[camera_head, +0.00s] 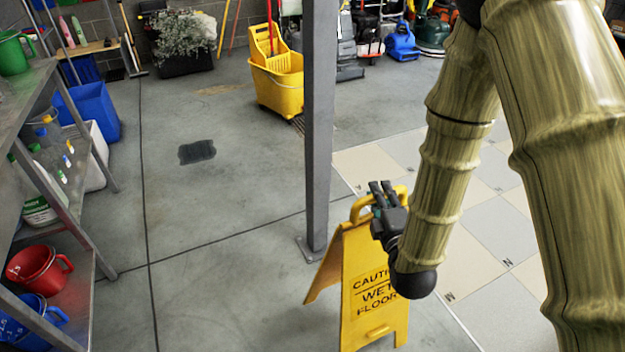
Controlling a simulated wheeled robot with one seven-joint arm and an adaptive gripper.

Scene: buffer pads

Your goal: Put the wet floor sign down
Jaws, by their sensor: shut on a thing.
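The yellow wet floor sign (362,295) is in the lower middle of the head view, upright with its two panels spread apart. Its front panel reads "CAUTION WET FLOOR". My gripper (382,192) is at the top of the sign, shut on its handle. The gripper and the arm's dark end cover part of the handle and the right upper side of the sign. Whether the sign's feet touch the floor I cannot tell.
A grey post (319,130) stands just behind and left of the sign. A metal shelf (75,225) with jugs is at left. A yellow mop bucket (277,85) stands at the back. Pale tiles (490,235) lie at right. Open concrete floor (220,230) lies left of the post.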

